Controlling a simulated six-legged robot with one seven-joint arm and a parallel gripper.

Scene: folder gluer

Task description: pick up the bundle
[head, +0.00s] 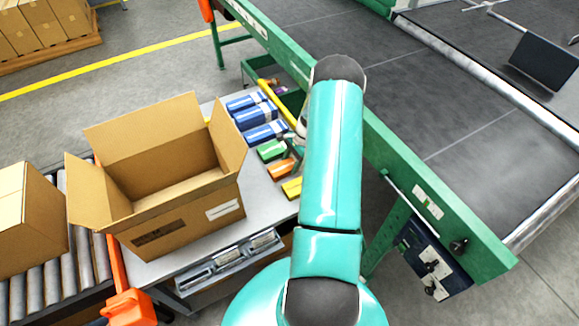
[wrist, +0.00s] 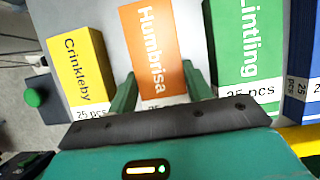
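Printed bundles lie in a row on the grey table. The orange bundle, labelled "Humbrisa" (wrist: 152,45), is in the middle of the wrist view and also shows in the head view (head: 280,170). My gripper (wrist: 160,70) is open, with one green finger near each long side of the orange bundle. I cannot tell whether the fingers touch it. The yellow "Crinkleby" bundle (wrist: 78,68) is to its left and the green "Lintling" bundle (wrist: 248,50) to its right. Blue bundles (head: 264,132) lie farther along the row. My arm partly hides the gripper in the head view.
An open cardboard box (head: 185,225) stands on the table (head: 255,215) left of the bundles. A roller conveyor (head: 40,285) with another box (head: 25,220) is at the far left. The green-framed machine (head: 440,215) with a dark belt borders the right. Neighbouring bundles leave narrow gaps.

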